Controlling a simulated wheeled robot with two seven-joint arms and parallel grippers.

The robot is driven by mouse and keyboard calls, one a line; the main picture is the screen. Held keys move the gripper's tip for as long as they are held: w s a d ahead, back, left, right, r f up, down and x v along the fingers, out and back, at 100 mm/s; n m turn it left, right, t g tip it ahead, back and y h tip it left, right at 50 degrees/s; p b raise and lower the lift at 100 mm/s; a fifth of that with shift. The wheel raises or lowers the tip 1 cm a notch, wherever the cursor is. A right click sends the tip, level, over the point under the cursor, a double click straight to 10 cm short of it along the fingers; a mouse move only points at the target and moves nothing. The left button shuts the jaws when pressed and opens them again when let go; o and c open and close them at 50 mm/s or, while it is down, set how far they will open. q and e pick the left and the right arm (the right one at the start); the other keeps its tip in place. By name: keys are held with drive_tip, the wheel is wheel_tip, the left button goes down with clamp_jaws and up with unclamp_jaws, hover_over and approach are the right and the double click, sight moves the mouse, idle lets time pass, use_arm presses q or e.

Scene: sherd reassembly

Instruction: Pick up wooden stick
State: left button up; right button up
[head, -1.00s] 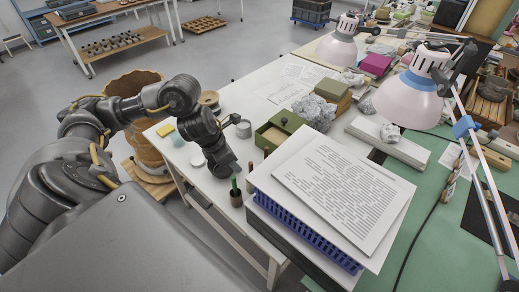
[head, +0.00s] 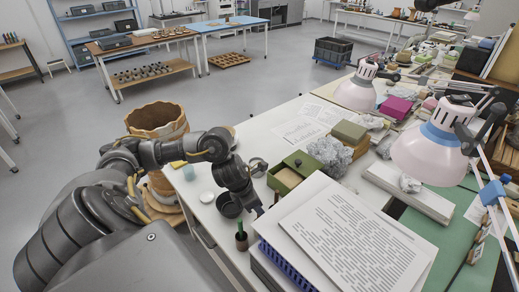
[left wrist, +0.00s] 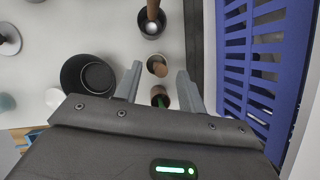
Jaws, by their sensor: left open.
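In the left wrist view a brown wooden stick (left wrist: 152,10) stands in a small metal cup (left wrist: 152,27) at the top, beyond my fingertips. A short brown round-topped piece (left wrist: 157,66) and a dark holder with something green in it (left wrist: 160,98) lie between the finger lines. My left gripper (left wrist: 160,82) is open, with nothing held between its fingers. In the head view my left gripper (head: 251,209) is low over the white table, beside a small brown pot with a green handle (head: 241,238). I cannot clearly make out the wooden stick in the head view. My right gripper is not in view.
A dark bowl (left wrist: 88,78) is close left of my gripper. A blue slatted rack (left wrist: 262,60) rises close on the right, under papers (head: 345,235) in the head view. A green open box (head: 291,172) stands behind.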

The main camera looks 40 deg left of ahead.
use_arm(q)
drive_tip(key=p+x, duration=0.1)
drive_tip(key=x, duration=0.4)
drive_tip(key=shift+f, duration=0.1)
clamp_jaws()
